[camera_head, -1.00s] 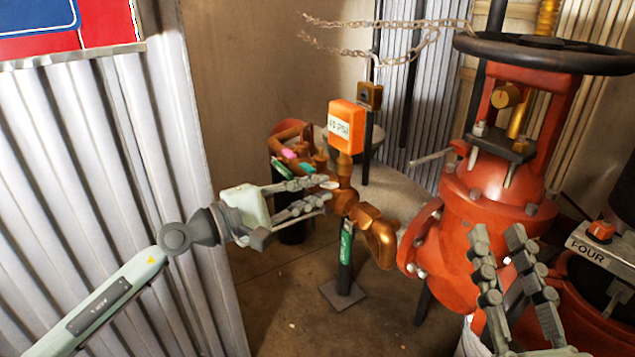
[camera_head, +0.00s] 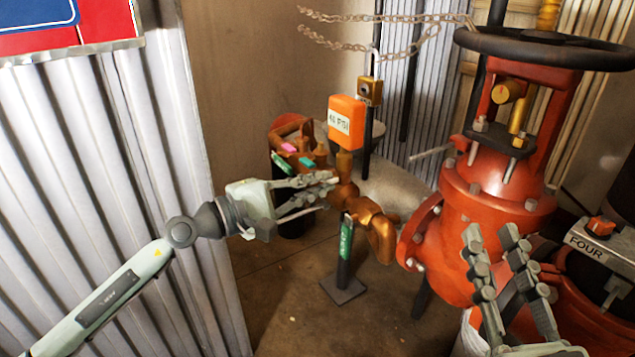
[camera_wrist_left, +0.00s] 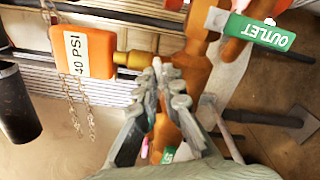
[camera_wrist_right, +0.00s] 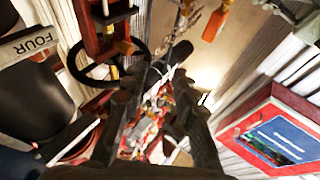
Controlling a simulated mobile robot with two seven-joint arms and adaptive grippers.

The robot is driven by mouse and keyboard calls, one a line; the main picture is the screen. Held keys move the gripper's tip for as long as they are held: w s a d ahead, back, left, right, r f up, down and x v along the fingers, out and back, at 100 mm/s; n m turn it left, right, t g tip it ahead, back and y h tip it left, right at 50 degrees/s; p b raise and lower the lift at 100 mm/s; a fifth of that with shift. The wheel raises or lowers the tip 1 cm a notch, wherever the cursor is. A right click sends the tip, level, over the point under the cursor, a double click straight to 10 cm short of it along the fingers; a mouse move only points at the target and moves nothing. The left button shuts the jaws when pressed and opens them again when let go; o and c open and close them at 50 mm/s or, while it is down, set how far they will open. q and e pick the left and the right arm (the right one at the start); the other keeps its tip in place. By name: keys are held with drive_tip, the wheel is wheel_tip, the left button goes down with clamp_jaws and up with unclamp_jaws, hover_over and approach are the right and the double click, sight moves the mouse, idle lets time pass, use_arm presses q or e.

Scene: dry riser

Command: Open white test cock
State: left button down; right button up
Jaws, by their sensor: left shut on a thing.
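The white test cock is mostly hidden at my left fingertips; a small pale bit shows there (camera_head: 335,180). It belongs to the copper pipe assembly (camera_head: 372,222), under the orange gauge (camera_head: 340,122) reading 40 PSI. My left gripper (camera_head: 328,186) reaches in from the left with its fingers close together on the cock. In the left wrist view, its fingertips (camera_wrist_left: 162,72) meet beside the copper pipe, and the gauge (camera_wrist_left: 82,52) is at left. My right gripper (camera_head: 491,232) is open and empty in front of the red valve; its fingers also show in the right wrist view (camera_wrist_right: 160,100).
The big red valve (camera_head: 480,215) with its black handwheel (camera_head: 545,50) stands at right. A box marked FOUR (camera_head: 590,247) is beside it. A green-tagged stand (camera_head: 346,245) supports the pipe. Corrugated metal (camera_head: 110,180) lines the left; chains hang behind.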

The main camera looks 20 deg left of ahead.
drive_tip(key=w+d+f+g+h+p, duration=0.1)
drive_tip(key=d+f+g+h+p, duration=0.2)
drive_tip(key=f, duration=0.4)
drive_tip(key=d+f+g+h+p, duration=0.1)
drive_tip(key=d+f+g+h, duration=0.1)
drive_tip(key=d+f+g, duration=0.45)
use_arm(q)
drive_tip(key=n+p, duration=0.3)
drive_tip(key=n, duration=1)
drive_tip(key=shift+n, duration=0.3)
use_arm(e)
drive_tip(key=s+d+f+m+g+h, duration=0.2)
drive_tip(key=s+d+f+g+h, duration=0.2)
drive_tip(key=s+d+f+g, duration=0.3)
drive_tip(key=s+d+f, duration=0.3)
drive_tip(key=s+f, duration=0.2)
drive_tip(key=s, duration=0.1)
drive_tip(key=shift+s+g+h, duration=0.15)
drive_tip(key=shift+g+h, duration=0.15)
drive_tip(key=shift+g, duration=0.05)
drive_tip(key=shift+d+f, duration=0.1)
use_arm(q)
drive_tip(key=c, duration=1.9)
unclamp_jaws()
drive_tip(key=shift+c, duration=0.2)
drive_tip(key=shift+s, duration=0.1)
